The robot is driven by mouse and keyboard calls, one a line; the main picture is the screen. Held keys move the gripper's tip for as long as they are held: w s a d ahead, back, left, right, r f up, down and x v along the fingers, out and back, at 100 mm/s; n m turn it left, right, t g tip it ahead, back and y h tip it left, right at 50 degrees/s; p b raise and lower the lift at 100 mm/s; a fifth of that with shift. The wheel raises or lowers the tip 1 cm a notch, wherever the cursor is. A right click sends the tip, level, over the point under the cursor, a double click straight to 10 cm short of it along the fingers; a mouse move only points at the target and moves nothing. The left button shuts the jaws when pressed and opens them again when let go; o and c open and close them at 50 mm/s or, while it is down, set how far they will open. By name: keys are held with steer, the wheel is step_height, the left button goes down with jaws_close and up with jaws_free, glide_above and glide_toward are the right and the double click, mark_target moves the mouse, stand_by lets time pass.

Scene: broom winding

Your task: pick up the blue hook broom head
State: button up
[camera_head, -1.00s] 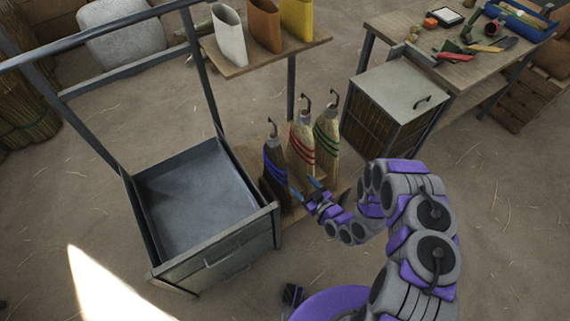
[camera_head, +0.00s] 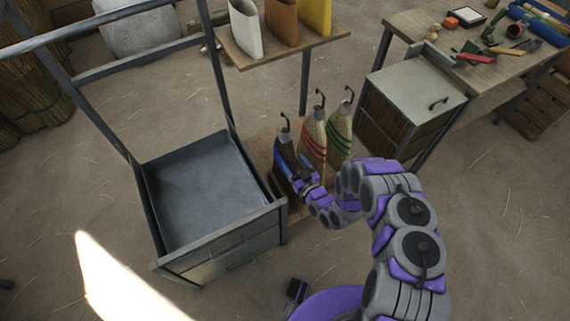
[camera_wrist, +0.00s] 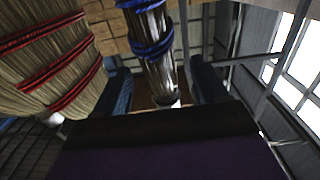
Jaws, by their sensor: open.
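The blue hook broom head (camera_head: 281,157) is dark with blue bands and a hook on top. It stands upright at the left end of a row on a low wooden shelf. My gripper (camera_head: 291,174) is at its front right side, open, and partly covers it. In the wrist view the blue-banded broom head (camera_wrist: 152,38) shows between the two blue fingers of my gripper (camera_wrist: 162,92), with no clear grip on it. The red-banded broom head (camera_head: 313,140) stands just to its right, and also shows close at the left of the wrist view (camera_wrist: 50,60).
A green-banded broom head (camera_head: 340,130) stands at the row's right end. A grey metal tray cart (camera_head: 262,214) is close on the left. A shelf (camera_head: 240,56) with white, brown and yellow holders is above. A cabinet (camera_head: 415,90) stands on the right.

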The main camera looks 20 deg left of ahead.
mark_target(287, 151)
steer(key=shift+b+x, duration=0.9)
steer(key=shift+x, duration=2.35)
steer(key=shift+w+d+r, duration=0.1)
steer(key=shift+d+r, duration=0.05)
steer(key=shift+c, duration=0.3)
jaws_close()
